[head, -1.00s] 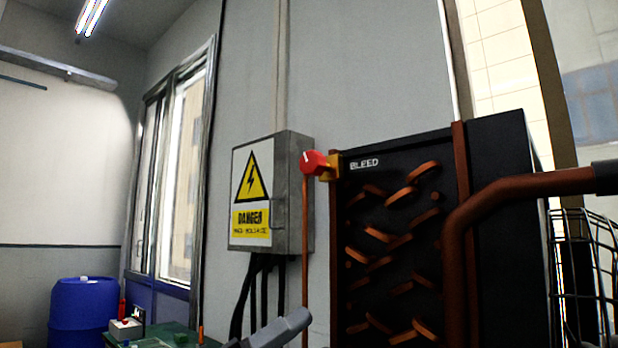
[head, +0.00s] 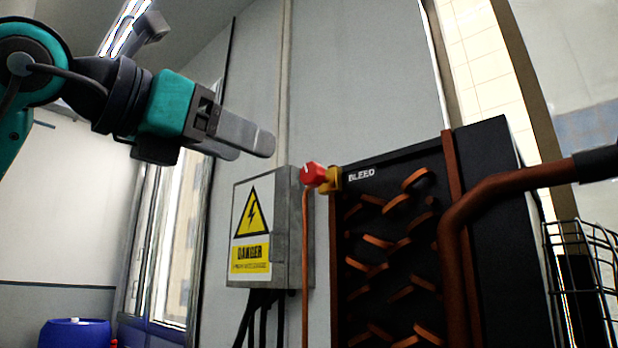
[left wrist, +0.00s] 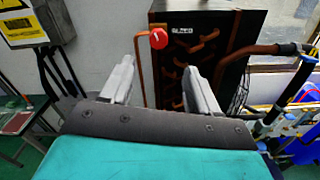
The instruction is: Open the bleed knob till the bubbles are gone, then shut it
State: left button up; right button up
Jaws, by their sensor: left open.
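The red bleed knob (head: 313,174) sits on a brass fitting (head: 333,179) at the top left corner of the black panel marked BLEED (head: 361,174). A thin copper pipe (head: 305,260) runs down below it. My left gripper (head: 252,147) is open and empty, up and to the left of the knob in the head view. In the left wrist view the knob (left wrist: 158,39) shows beyond the two open fingers, above the gap between them, and nothing touches it. I cannot make out any bubbles. My right gripper is not in view.
A grey electrical box (head: 272,228) with a yellow danger sign is on the wall just left of the knob. A thick copper pipe (head: 462,250) bends in front of the panel. A wire basket (head: 590,260) is at the right and a blue barrel (head: 75,334) at lower left.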

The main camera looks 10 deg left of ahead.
aim_at(308, 170)
pick_arm(q)
jog(key=p+x, duration=0.1)
jog(key=x, duration=1.1)
jog(key=shift+w+d+p, duration=0.2)
jog(key=shift+w+p, duration=0.1)
jog(key=shift+p, duration=0.1)
jog(key=shift+r, duration=0.15)
jog(key=c, duration=1)
